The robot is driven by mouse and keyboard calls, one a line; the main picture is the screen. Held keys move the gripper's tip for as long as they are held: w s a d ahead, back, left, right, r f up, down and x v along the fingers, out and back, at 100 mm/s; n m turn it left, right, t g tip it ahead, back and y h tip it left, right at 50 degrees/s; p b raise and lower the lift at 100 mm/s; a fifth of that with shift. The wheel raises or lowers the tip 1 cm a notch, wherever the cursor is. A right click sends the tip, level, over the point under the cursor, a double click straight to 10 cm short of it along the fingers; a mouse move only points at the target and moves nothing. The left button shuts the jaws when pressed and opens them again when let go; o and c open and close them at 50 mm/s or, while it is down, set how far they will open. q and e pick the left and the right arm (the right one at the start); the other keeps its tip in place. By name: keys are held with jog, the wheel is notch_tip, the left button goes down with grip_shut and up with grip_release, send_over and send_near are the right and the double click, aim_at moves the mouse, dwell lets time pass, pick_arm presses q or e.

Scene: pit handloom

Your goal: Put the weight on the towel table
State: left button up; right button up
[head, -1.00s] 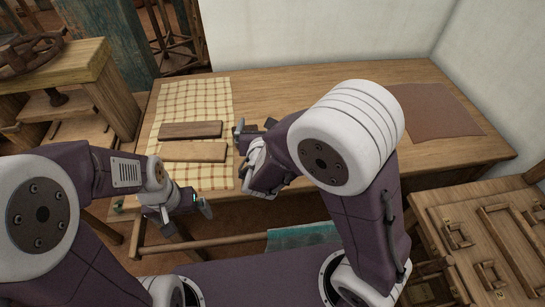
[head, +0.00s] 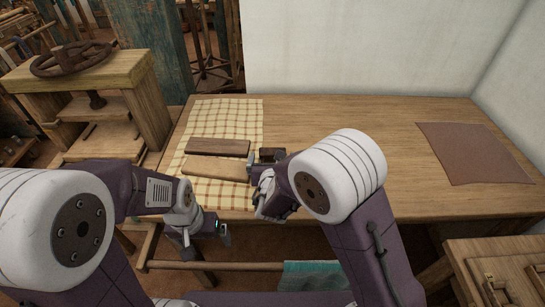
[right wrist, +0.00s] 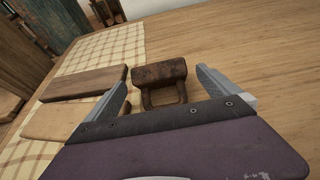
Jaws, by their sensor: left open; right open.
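The weight is a rusty brown block with a handle-like loop (right wrist: 160,74). It is on the wooden table beside the right edge of the checked towel, and also shows in the head view (head: 272,154), partly hidden by my right gripper. My right gripper (head: 262,172) is open at the weight. In the right wrist view its fingers (right wrist: 160,88) stand on either side of the weight, with gaps showing. My left gripper (head: 208,238) is open and empty, low in front of the table's front edge. The table (head: 370,125) carries the yellow checked towel (head: 228,112) on its left part.
Two wooden boards, one dark (head: 218,147) and one lighter (head: 216,168), lie on the towel. A brown mat (head: 472,152) lies at the table's right. A wooden stand with a wheel (head: 75,58) is at left. The table's middle is clear.

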aim_at(272, 155)
jog(key=shift+x, duration=0.8)
jog(key=shift+s+r, duration=0.1)
jog(key=shift+c, duration=0.7)
jog(key=c, duration=2)
jog(key=shift+r, duration=0.1)
jog(key=shift+r+p, duration=0.6)
jog(key=shift+r, duration=1.4)
jog(key=s+d+r, duration=0.1)
jog(key=d+r, duration=0.1)
jog(key=d, duration=0.1)
jog(key=s+d+r, duration=0.2)
jog(key=d, duration=0.2)
jog(key=s+d+r, duration=0.2)
jog(key=d+r, duration=0.1)
jog(key=shift+s+d, duration=0.1)
jog(key=shift+d, duration=0.1)
